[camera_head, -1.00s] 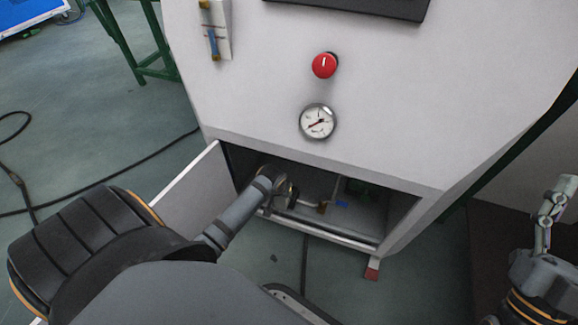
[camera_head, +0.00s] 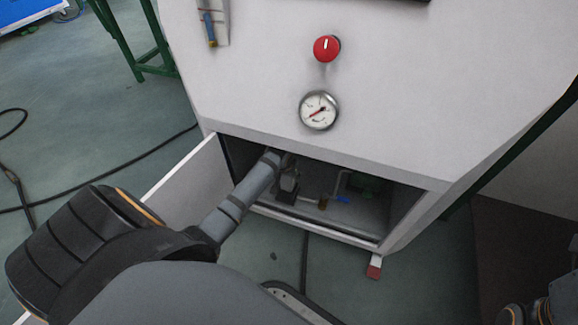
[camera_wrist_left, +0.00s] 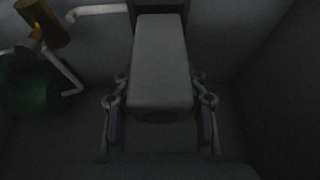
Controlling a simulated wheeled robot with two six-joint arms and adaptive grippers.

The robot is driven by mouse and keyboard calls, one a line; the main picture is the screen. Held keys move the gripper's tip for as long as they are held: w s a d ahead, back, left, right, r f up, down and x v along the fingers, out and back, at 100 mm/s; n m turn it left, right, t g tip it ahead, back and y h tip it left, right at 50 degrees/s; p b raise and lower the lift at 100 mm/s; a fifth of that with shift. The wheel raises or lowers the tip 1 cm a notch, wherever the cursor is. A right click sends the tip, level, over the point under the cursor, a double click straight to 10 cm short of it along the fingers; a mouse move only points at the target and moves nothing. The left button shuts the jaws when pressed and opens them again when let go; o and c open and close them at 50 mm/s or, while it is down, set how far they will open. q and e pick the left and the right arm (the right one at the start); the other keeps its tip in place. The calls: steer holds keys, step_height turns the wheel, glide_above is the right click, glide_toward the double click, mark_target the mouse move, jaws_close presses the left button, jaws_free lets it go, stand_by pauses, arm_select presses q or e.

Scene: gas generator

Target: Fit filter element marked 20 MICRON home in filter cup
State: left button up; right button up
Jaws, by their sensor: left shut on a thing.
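My left arm reaches into the open lower compartment of the pale cabinet. In the head view my left gripper (camera_head: 287,184) is partly hidden in shadow under the upper edge of the opening. In the left wrist view the two fingers of the gripper (camera_wrist_left: 162,138) stand apart, either side of a dark thing (camera_wrist_left: 160,145) too dim to identify. No 20 MICRON marking is readable, and I cannot tell filter element from filter cup here. Only a part of my right gripper (camera_head: 572,247) shows at the right edge of the head view; its jaws cannot be judged.
A gauge (camera_head: 319,111) and red knob (camera_head: 326,48) are on the panel above.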

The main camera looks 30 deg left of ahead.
mark_target(289, 180)
arm_select(q)
step_height(289, 180, down, 4)
steer(key=b, duration=0.3)
steer(key=shift+r, duration=0.3)
steer(key=o, duration=1.3)
